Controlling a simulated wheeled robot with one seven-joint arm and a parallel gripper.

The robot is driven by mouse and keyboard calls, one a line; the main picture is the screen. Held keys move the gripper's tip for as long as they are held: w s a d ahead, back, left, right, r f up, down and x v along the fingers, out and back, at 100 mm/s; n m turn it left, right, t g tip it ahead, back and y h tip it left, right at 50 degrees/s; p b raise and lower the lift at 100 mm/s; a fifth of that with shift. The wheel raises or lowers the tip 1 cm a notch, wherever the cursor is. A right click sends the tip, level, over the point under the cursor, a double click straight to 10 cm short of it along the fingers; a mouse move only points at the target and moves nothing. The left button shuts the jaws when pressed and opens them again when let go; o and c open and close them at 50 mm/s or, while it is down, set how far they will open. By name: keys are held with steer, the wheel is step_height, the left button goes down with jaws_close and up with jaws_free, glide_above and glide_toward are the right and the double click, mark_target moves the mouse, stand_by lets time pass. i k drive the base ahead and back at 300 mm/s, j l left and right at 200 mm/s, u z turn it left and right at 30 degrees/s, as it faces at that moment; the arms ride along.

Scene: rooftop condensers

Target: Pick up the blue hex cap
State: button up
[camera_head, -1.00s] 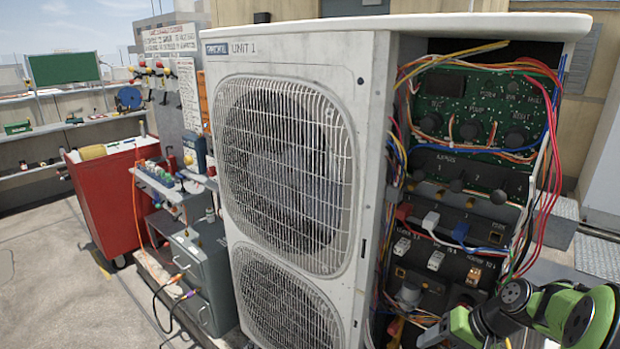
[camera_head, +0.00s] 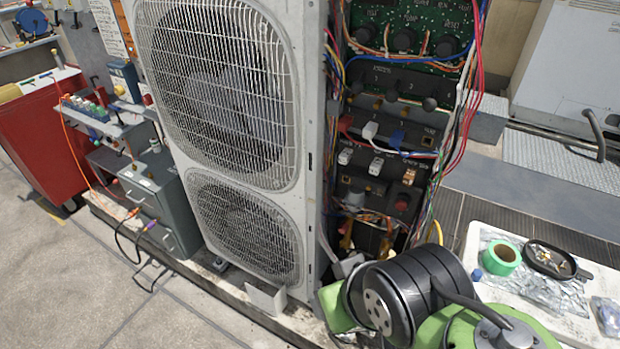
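A small blue piece (camera_head: 476,274) lies on the white work surface (camera_head: 473,238) at the lower right, just left of a roll of green tape. It may be the blue hex cap, but it is too small for me to make out a hex shape. My green and black arm links fill the bottom right and stand in front of part of the work surface. My gripper is not visible, so I cannot see its fingers or whether it holds anything.
The green tape roll (camera_head: 501,257), a black dish of small parts (camera_head: 549,260) and a clear bag (camera_head: 607,316) share the surface. The condenser unit (camera_head: 230,90) with its open wiring panel (camera_head: 385,165) stands left of it. A grey cabinet (camera_head: 160,200) and red cart (camera_head: 35,140) stand farther left.

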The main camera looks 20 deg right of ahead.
mark_target(477, 274)
steer(key=z, duration=2.2)
